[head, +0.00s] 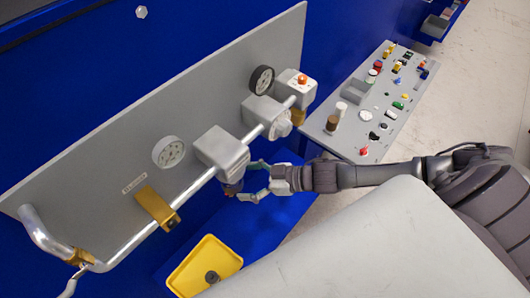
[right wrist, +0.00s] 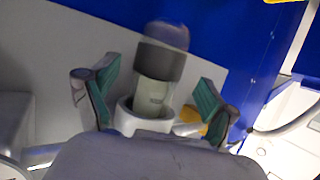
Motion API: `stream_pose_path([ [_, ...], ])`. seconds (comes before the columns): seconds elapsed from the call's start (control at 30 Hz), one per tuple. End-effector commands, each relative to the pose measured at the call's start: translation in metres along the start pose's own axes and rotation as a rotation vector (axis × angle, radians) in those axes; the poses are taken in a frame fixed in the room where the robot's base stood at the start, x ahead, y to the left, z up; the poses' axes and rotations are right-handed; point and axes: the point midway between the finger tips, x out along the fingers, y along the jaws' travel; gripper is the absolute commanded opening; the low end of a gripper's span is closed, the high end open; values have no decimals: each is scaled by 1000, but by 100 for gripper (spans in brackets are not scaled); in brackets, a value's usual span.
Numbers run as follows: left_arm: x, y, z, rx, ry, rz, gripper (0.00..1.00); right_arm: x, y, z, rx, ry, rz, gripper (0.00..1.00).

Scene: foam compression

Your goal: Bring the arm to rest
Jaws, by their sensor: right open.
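My right gripper (head: 246,181) reaches in from the right, level with the underside of a pale box (head: 222,152) on the pipe of the grey panel. Its green-padded fingers are open on either side of a dark part (head: 233,187) below that box. In the right wrist view the open fingers (right wrist: 158,75) stand apart, with a pale cylinder with a dark end (right wrist: 155,90) between them. Gaps show on both sides of the cylinder. My left gripper is not in view.
The grey panel (head: 90,150) carries gauges (head: 168,152), a pipe and brass brackets (head: 157,207). A yellow tray (head: 205,266) with a dark round part lies below on a blue surface. A grey board (head: 345,140) with several small coloured parts stands behind my right arm.

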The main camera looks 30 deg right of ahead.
Motion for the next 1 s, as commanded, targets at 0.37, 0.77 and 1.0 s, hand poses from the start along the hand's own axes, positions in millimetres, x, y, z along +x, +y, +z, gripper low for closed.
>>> stream_pose_path([
  [0.37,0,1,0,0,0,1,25,-63,-1,0,1,-1,-2,86],
  [0.77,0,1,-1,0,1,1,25,-55,-10,-2,5,-7,23,86],
  [1.0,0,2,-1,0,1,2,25,-10,-42,-12,55,-154,230,86],
])
